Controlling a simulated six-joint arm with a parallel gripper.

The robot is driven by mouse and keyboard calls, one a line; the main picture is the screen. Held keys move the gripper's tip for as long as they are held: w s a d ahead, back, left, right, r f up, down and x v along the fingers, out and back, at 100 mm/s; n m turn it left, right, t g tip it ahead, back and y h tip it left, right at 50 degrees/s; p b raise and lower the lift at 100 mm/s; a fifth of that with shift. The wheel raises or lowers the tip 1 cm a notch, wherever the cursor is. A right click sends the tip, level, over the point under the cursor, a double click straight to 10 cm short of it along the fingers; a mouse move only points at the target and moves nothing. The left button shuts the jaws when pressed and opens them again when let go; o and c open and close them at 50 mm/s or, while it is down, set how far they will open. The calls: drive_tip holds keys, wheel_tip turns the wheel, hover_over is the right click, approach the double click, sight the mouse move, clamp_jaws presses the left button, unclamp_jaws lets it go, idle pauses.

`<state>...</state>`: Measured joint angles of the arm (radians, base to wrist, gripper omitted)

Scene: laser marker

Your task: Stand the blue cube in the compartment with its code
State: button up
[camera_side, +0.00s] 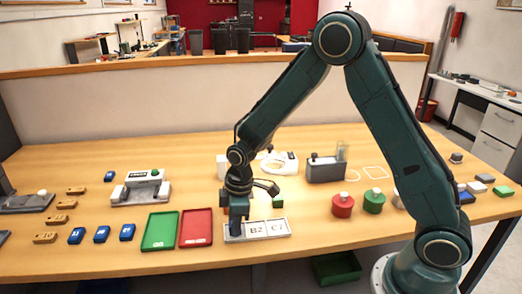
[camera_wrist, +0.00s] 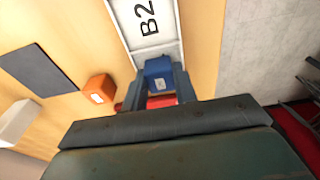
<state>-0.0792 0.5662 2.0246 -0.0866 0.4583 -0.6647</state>
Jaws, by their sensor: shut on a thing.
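The blue cube (camera_wrist: 159,73) is between the fingers of my gripper (camera_wrist: 163,88), which is shut on it. A small pale mark shows on its face; I cannot read it. In the side view my gripper (camera_side: 237,212) points down at the left end of the pale compartment tray (camera_side: 257,239), with the cube (camera_side: 236,230) low at that left compartment. Whether it touches the floor there, I cannot tell. The middle compartment reads B2 and the right one starts with C; the left code is hidden. The tray (camera_wrist: 147,50) also shows in the wrist view.
A red tray (camera_side: 196,228) and a green tray (camera_side: 160,231) lie just left of the compartments. An orange block (camera_wrist: 98,88) and a green block (camera_side: 278,200) are behind them. Red (camera_side: 343,205) and green (camera_side: 374,201) round pieces stand to the right. The table in front is clear.

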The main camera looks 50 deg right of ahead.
drive_tip(key=shift+f, duration=0.1)
idle(0.7)
drive_tip(key=o, duration=1.1)
drive_tip(key=shift+s+d+r, duration=0.2)
drive_tip(key=shift+r, duration=2.1)
drive_tip(key=shift+s+d+r, duration=0.2)
drive_tip(key=shift+r, duration=2.05)
drive_tip(key=shift+s+d+r, duration=0.2)
drive_tip(key=shift+r, duration=2.1)
drive_tip(key=shift+r, duration=0.1)
